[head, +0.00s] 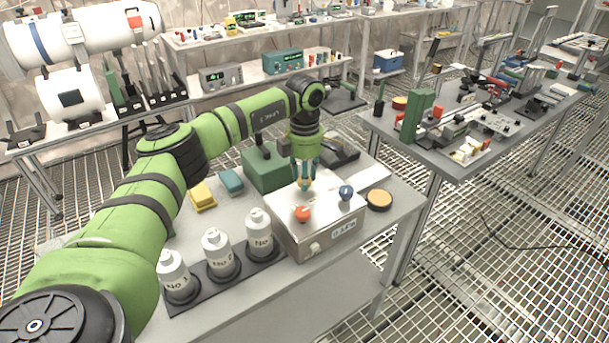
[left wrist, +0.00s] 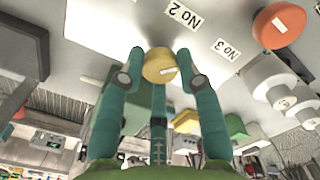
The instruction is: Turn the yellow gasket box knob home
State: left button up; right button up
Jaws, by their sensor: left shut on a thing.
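The steel gasket box (head: 290,234) stands on the near table, with its knobs on the top. The yellow knob (head: 304,184) is at the back of the lid, partly hidden under my left gripper (head: 305,176). A pale mark line shows on the knob, slightly tilted in that view. My right gripper is not in view.
Several white bottles (head: 218,251) stand in a dark rack left of the box. A green block (head: 266,168), a yellow block (head: 202,196) and a teal block (head: 230,182) lie behind. A round orange-topped piece (head: 379,200) is to the right.

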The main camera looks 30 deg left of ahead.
pick_arm(q)
jog(key=shift+s+f+m, duration=0.1)
jog(key=shift+f+m, duration=0.05)
jog(key=shift+m, duration=0.35)
jog(key=o, duration=1.1)
jog(key=shift+o, duration=0.2)
notch_tip(320, 180, up, 12)
